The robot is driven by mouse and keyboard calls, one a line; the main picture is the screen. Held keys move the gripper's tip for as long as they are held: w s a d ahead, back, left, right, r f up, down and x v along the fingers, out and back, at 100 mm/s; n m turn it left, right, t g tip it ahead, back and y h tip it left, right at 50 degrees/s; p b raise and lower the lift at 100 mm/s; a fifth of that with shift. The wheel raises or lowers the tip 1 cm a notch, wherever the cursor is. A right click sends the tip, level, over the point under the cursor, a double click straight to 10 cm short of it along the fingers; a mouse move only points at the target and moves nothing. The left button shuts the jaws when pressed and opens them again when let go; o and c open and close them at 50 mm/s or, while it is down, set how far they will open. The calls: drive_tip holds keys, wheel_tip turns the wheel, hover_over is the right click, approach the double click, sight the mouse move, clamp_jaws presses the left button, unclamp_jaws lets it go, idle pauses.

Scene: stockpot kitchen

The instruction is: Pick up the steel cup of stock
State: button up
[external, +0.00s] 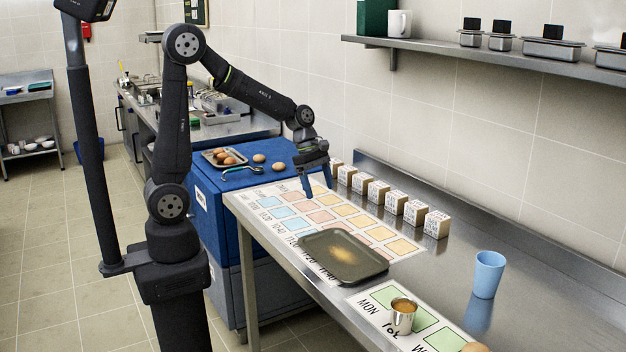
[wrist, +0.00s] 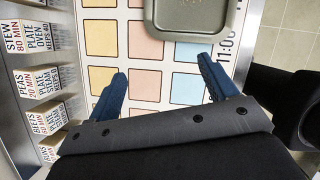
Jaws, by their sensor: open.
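The steel cup of stock (external: 402,319) stands upright near the front of the steel counter, on the weekday chart in the external view. Brown liquid shows at its top. The cup does not appear in the wrist view. My gripper (external: 308,193) is above the far end of the counter, over the coloured chart, well away from the cup. In the wrist view my gripper (wrist: 162,68) has its two blue fingers spread apart with nothing between them.
A dark tray (external: 343,262) lies between my gripper and the cup; its edge shows in the wrist view (wrist: 190,32). A blue cup (external: 488,274) stands right of the steel cup. Several labelled blocks (external: 414,212) line the wall side.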

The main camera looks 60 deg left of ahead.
drive_tip(key=m, duration=3.5)
approach(403, 314)
drive_tip(key=a+r, duration=0.4)
drive_tip(key=a, duration=0.1)
drive_tip(key=shift+t, duration=0.3)
drive_tip(key=x, duration=1.1)
drive_tip(key=shift+d+f, duration=0.1)
drive_tip(key=shift+d, duration=0.2)
drive_tip(key=shift+w+x, duration=0.15)
drive_tip(key=shift+x, duration=1.35)
drive_tip(key=shift+w+x, duration=0.1)
drive_tip(key=shift+x, duration=1.45)
drive_tip(key=c, duration=1.2)
